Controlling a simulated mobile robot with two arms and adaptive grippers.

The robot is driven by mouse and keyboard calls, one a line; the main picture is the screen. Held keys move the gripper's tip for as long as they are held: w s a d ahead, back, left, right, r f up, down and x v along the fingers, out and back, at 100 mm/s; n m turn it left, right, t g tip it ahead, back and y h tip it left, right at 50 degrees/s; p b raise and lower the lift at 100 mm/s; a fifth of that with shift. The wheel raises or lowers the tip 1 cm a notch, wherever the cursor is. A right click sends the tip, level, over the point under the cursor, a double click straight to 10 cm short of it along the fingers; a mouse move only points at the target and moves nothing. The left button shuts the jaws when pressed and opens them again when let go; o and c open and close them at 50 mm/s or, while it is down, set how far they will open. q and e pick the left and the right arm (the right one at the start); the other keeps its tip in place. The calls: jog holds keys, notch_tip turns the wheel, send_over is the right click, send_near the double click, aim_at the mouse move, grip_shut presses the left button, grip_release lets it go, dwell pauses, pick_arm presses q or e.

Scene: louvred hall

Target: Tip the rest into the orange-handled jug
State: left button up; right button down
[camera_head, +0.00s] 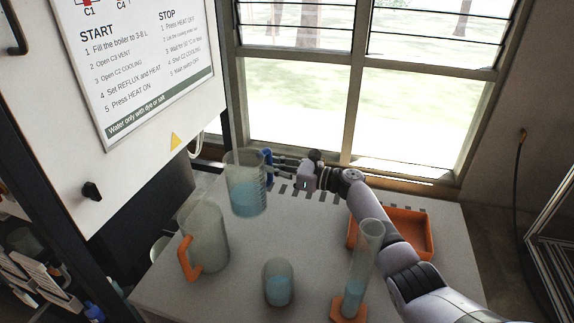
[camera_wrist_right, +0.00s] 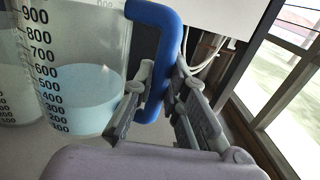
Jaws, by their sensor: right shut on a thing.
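My right gripper (camera_head: 272,165) is shut on the blue handle (camera_wrist_right: 165,50) of a clear graduated jug (camera_head: 245,170). This jug holds pale blue liquid, with its surface near the 500 to 600 marks in the right wrist view (camera_wrist_right: 80,95). It is held about upright, behind and to the right of the orange-handled jug (camera_head: 208,240), and looks raised off the table. The orange-handled jug stands on the table with its handle toward the front left; I cannot tell whether it holds liquid. My left gripper is not in view.
A small beaker (camera_head: 278,283) with blue liquid stands at the table's front. A measuring cylinder (camera_head: 365,255) with an orange base and some blue liquid stands to its right. An orange tray (camera_head: 412,225) lies behind my right arm. A white instruction panel (camera_head: 150,60) rises at the left.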

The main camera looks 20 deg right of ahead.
jog(key=shift+a+r+n+p, duration=0.15)
jog(key=shift+r+n+p, duration=0.35)
jog(key=shift+r, duration=0.4)
notch_tip(320, 180, up, 6)
jog(key=n+h+p, duration=0.1)
jog(key=n, duration=0.1)
jog(key=n+h+p, duration=0.1)
jog(key=n+p, duration=0.1)
jog(key=shift+a+f+n+g, duration=0.1)
jog(key=shift+n+g, duration=0.2)
pick_arm(q)
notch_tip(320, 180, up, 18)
jog(key=p, duration=1.4)
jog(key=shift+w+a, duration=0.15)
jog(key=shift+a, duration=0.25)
pick_arm(e)
jog(key=s+a+r+n+h, duration=0.2)
jog(key=s+a+r+n, duration=0.2)
jog(key=a+r, duration=0.3)
jog(key=shift+s+n, duration=0.3)
jog(key=shift+n, duration=0.5)
jog(key=shift+w, duration=0.1)
